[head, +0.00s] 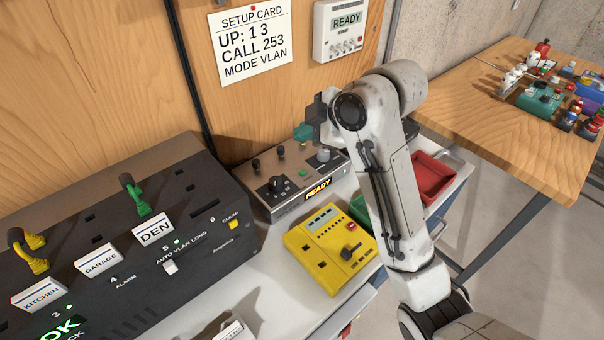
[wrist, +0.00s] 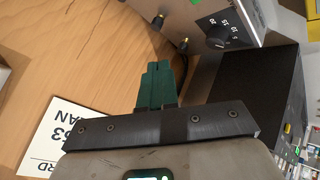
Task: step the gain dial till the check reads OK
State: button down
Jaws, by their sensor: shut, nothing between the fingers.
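A grey control box (head: 300,188) stands against the wooden back panel with a black round dial (head: 278,185) on its face. In the wrist view the dial (wrist: 216,38) has numbers around it, such as 15 and 20. I cannot read a gain label. My gripper (head: 303,132), with green fingers, is above and behind the box, apart from the dial. In the wrist view its fingers (wrist: 155,85) are together and empty, in front of the wooden panel. A green OK (head: 62,326) glows on the black unit, partly cut off.
A yellow box (head: 328,245) with a lever lies in front of the grey box. A red bin (head: 432,178) is right of my arm. A setup card (head: 250,42) and a READY wall box (head: 347,28) hang above.

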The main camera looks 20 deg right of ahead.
jog(key=b, duration=0.4)
send_over(302, 172)
jog(key=f, duration=0.5)
jog(key=shift+s+d, duration=0.2)
jog(key=shift+s, duration=0.2)
jog(key=shift+f+b, duration=0.6)
jog(key=shift+f, duration=0.6)
jog(key=shift+f, duration=0.15)
jog(key=shift+f, duration=0.2)
jog(key=shift+f, duration=0.4)
dwell(0.7)
jog(key=shift+r+p, duration=0.65)
jog(key=shift+r, duration=0.15)
jog(key=shift+r, duration=0.1)
